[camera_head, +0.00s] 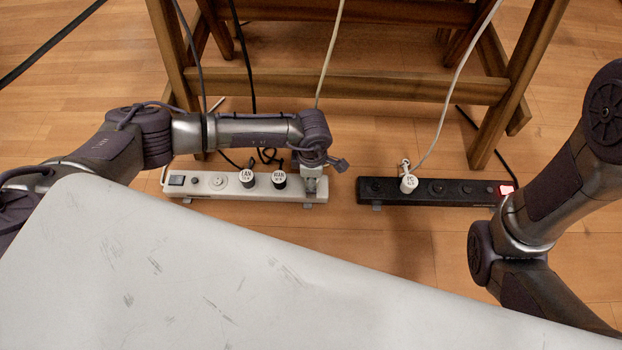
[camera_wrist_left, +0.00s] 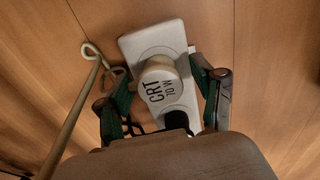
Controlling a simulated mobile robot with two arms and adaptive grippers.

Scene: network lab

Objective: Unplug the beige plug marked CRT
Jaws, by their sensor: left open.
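The beige plug marked CRT (camera_wrist_left: 160,84) sits in the end socket of the white power strip (camera_wrist_left: 150,40), seen in the left wrist view. The white strip (camera_head: 208,192) also shows in the head view, lying on the floor. My left gripper (camera_wrist_left: 165,95) is open, with one finger on each side of the CRT plug; contact cannot be told. In the head view my left gripper (camera_head: 311,183) is over the right end of the white strip and hides the CRT plug. My right arm shows at the right, but its gripper is out of view.
A black strip (camera_head: 380,194) to the right holds a white plug marked PC (camera_head: 409,184). A wooden frame (camera_head: 400,86) stands behind. A pale tabletop (camera_head: 180,270) fills the foreground.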

